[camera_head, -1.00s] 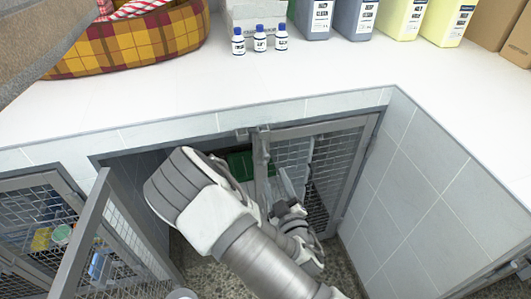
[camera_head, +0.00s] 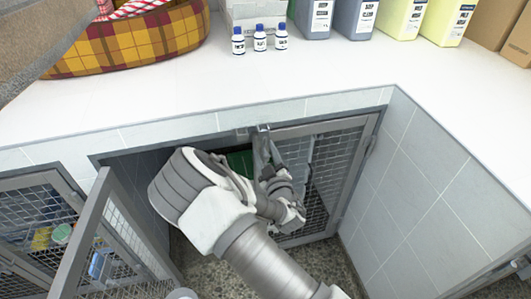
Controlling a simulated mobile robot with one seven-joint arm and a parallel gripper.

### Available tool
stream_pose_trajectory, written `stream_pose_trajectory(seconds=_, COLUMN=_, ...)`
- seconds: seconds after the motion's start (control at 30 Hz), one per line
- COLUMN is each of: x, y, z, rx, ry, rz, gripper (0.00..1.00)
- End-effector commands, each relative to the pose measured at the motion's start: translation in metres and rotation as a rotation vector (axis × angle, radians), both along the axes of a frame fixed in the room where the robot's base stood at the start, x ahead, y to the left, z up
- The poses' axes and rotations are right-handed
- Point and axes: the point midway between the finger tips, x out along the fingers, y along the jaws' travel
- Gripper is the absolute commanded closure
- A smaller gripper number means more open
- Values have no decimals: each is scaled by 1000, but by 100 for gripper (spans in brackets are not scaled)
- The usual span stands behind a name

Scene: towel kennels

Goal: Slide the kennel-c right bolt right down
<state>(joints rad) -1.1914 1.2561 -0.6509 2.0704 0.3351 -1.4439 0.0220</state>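The mesh kennel door (camera_head: 335,165) on the right sits in its grey frame under the counter and looks shut. I see no label marking it as kennel-c. A small grey metal fitting (camera_head: 263,129) shows at the top of the door's left edge; it may be part of the bolt, but I cannot be sure. My gripper (camera_head: 267,155) is at the upper part of that left edge, just below the fitting. Its fingers are small and blend with the grey metal, so I cannot tell whether they are open or touching the bolt. My arm hides the lower left edge.
Another mesh door (camera_head: 108,225) stands swung open at the left. A green item (camera_head: 240,163) is inside the opening. A tiled wall (camera_head: 430,190) stands close at the right. The white counter (camera_head: 300,75) overhangs, with bottles and a plaid bed (camera_head: 130,45) on it.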

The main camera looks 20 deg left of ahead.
Motion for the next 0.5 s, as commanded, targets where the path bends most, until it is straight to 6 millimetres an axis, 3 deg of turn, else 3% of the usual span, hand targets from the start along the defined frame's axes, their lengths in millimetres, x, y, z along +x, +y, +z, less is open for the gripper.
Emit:
stream_pose_trajectory(seconds=0.03, x=0, y=0, z=0, rx=0, ry=0, rz=0, gripper=56)
stream_pose_trajectory(seconds=0.27, x=0, y=0, z=0, rx=0, ry=0, rz=0, gripper=98)
stream_pose_trajectory(seconds=0.5, x=0, y=0, z=0, rx=0, ry=0, rz=0, gripper=100)
